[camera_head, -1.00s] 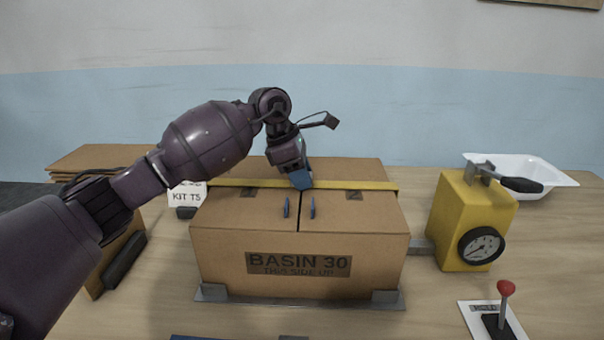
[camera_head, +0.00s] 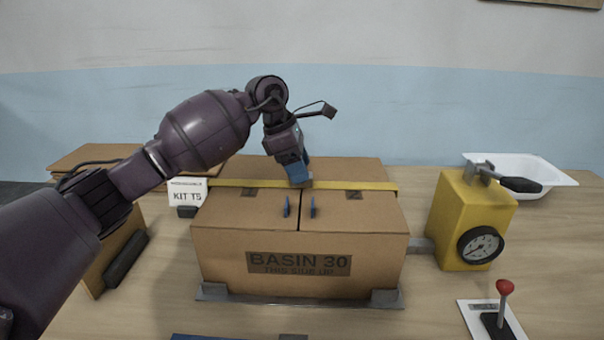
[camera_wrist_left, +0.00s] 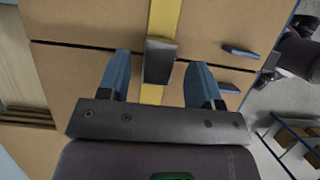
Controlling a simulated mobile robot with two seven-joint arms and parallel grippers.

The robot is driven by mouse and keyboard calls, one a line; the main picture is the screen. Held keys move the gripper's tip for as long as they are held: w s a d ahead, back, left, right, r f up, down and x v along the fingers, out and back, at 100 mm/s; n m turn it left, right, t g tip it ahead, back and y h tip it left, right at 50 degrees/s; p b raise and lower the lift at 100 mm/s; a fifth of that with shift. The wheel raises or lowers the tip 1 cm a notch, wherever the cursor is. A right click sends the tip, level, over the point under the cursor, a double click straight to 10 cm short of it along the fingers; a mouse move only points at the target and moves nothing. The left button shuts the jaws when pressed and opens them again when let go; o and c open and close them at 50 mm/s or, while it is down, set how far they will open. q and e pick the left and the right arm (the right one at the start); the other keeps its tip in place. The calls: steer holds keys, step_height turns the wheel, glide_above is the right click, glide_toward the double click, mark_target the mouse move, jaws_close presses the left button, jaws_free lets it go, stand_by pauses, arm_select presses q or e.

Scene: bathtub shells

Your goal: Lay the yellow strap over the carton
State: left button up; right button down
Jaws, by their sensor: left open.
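The brown carton (camera_head: 230,212), printed BASIN 30, stands closed on a metal plate on the table. The yellow strap (camera_head: 358,185) lies across its top from side to side, and it also shows in the left wrist view (camera_wrist_left: 164,18). A dark buckle or grip piece (camera_wrist_left: 158,60) sits on the strap in the wrist view. My left gripper (camera_head: 301,181) is just above the strap near the top seam. In the wrist view its blue fingers (camera_wrist_left: 158,85) are apart, on either side of the dark piece and not pressed on it. My right gripper is not in view.
A yellow box with a gauge and lever (camera_head: 460,215) stands right of the carton. A red-knobbed lever (camera_head: 505,289) is at the front right, a white basin (camera_head: 540,171) at the back right. A KIT T5 card (camera_head: 187,192) and flat cardboard (camera_head: 95,156) are at left.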

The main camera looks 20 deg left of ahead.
arm_select(q)
steer(key=v, duration=1)
steer(key=shift+r, duration=0.25)
steer(key=shift+a, duration=0.1)
